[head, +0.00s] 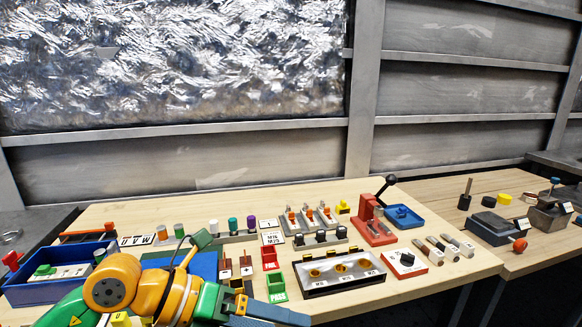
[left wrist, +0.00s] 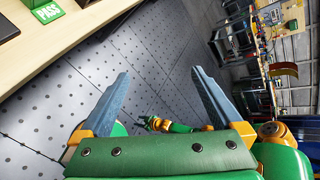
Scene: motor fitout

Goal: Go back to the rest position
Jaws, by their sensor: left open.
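My left gripper (head: 275,314) reaches in low at the front edge of the wooden workbench (head: 420,282), its blue-grey fingers pointing right. In the left wrist view the same gripper (left wrist: 161,95) has its two fingers wide apart with nothing between them. Beyond the fingers is the floor, with the bench edge at upper left. My right gripper is not seen in the head view. A small green and yellow part (left wrist: 172,126) shows beyond the fingers in the left wrist view; I cannot tell what it is.
A red press (head: 374,224) and blue tray (head: 404,216) stand farther right.

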